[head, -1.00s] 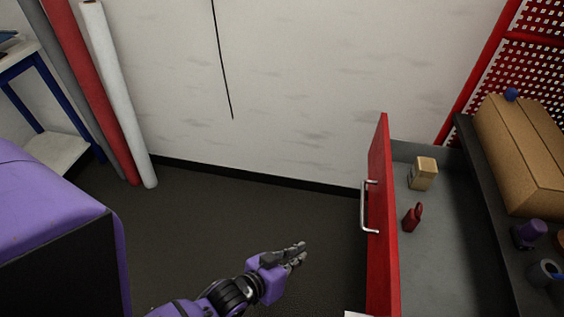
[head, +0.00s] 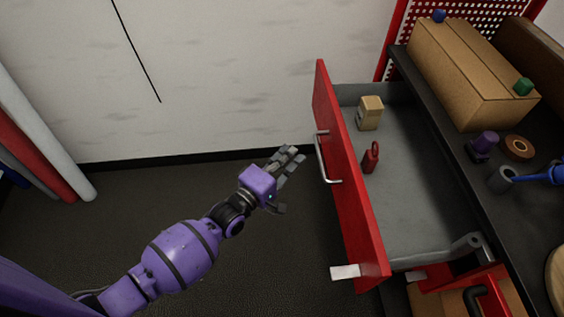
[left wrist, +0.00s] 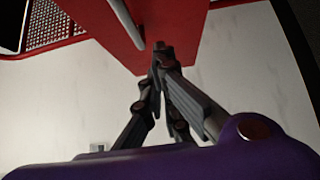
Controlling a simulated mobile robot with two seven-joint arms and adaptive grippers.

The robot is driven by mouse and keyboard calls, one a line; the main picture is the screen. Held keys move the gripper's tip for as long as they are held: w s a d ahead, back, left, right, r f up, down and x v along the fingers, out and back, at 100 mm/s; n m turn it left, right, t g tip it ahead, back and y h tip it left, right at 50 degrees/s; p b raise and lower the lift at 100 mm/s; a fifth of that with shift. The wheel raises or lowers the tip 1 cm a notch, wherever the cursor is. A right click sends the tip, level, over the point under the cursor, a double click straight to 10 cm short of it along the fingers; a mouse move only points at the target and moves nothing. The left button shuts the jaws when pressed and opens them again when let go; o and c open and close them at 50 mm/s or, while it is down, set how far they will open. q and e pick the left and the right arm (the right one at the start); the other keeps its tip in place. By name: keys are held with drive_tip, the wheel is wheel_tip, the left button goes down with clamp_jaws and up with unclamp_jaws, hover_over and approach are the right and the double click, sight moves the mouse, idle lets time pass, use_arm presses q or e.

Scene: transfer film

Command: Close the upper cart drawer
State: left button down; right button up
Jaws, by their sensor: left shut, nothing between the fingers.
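The upper cart drawer is pulled out, with a red front panel (head: 345,185) and a grey inside (head: 415,195). Its silver bar handle (head: 322,160) is on the outer face of the panel. My left gripper (head: 292,158) is shut and empty, left of the handle and apart from it in the head view. In the left wrist view my left gripper's fingers (left wrist: 160,50) meet in front of the red panel (left wrist: 180,25), with part of the handle (left wrist: 125,22) above left. Whether the fingertips touch the panel cannot be told. My right gripper is not in view.
In the drawer are a small tan box (head: 369,113) and a red object (head: 371,158). The dark cart top (head: 440,100) holds a cardboard box (head: 470,75), a purple item (head: 484,143) and a tape roll (head: 518,147). Floor left of the drawer is clear.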

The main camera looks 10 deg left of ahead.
use_arm(q)
drive_tip(key=w+d, duration=0.4)
drive_tip(key=d, duration=0.1)
drive_tip(key=shift+w+d+p, duration=0.3)
drive_tip(key=shift+w+p, duration=0.05)
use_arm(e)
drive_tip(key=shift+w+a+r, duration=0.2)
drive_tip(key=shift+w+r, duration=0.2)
use_arm(q)
drive_tip(key=shift+d, duration=0.1)
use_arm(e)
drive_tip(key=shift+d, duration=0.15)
